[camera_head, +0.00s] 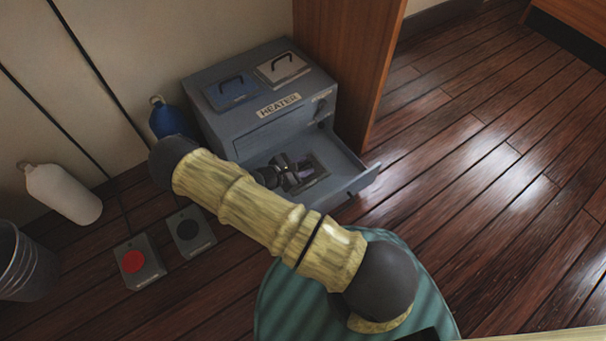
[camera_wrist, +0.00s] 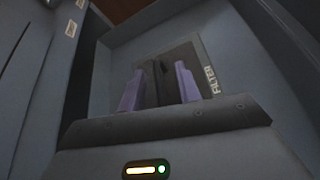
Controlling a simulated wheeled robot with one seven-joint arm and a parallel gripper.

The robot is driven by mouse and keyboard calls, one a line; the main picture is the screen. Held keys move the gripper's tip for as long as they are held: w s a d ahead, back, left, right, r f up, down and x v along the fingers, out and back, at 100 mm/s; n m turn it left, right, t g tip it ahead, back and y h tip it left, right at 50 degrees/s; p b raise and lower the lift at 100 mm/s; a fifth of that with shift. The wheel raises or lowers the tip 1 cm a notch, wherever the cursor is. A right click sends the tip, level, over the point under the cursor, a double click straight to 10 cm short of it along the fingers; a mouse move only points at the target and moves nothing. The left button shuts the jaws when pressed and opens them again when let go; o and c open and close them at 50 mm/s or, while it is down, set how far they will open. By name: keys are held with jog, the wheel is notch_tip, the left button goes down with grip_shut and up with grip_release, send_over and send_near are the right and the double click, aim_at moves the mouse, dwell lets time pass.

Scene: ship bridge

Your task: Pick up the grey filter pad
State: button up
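The grey filter pad (camera_wrist: 200,55) shows as a dark grey square in the open drawer, beside a label reading FILTER. A dark upright piece, apparently its handle, stands between the purple fingers of my gripper (camera_wrist: 158,88). The fingers are apart, with a small gap on each side of this piece. In the head view my gripper (camera_head: 298,172) is down inside the drawer (camera_head: 345,180) of the grey heater, and the arm and gripper hide part of the pad (camera_head: 318,168).
The heater (camera_head: 270,100) carries a blue pad (camera_head: 232,92) and a beige pad (camera_head: 283,70) with black handles. A wooden panel (camera_head: 350,60) stands right of it. A blue bottle (camera_head: 165,118), a white bottle (camera_head: 65,192), a bucket (camera_head: 25,265) and red-button box (camera_head: 138,262) are left. Right floor is clear.

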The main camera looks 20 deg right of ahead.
dwell(0.3)
grip_shut()
jog(key=shift+r, duration=0.1)
notch_tip(320, 180, up, 18)
jog(key=p, duration=1)
jog(key=shift+p, duration=0.35)
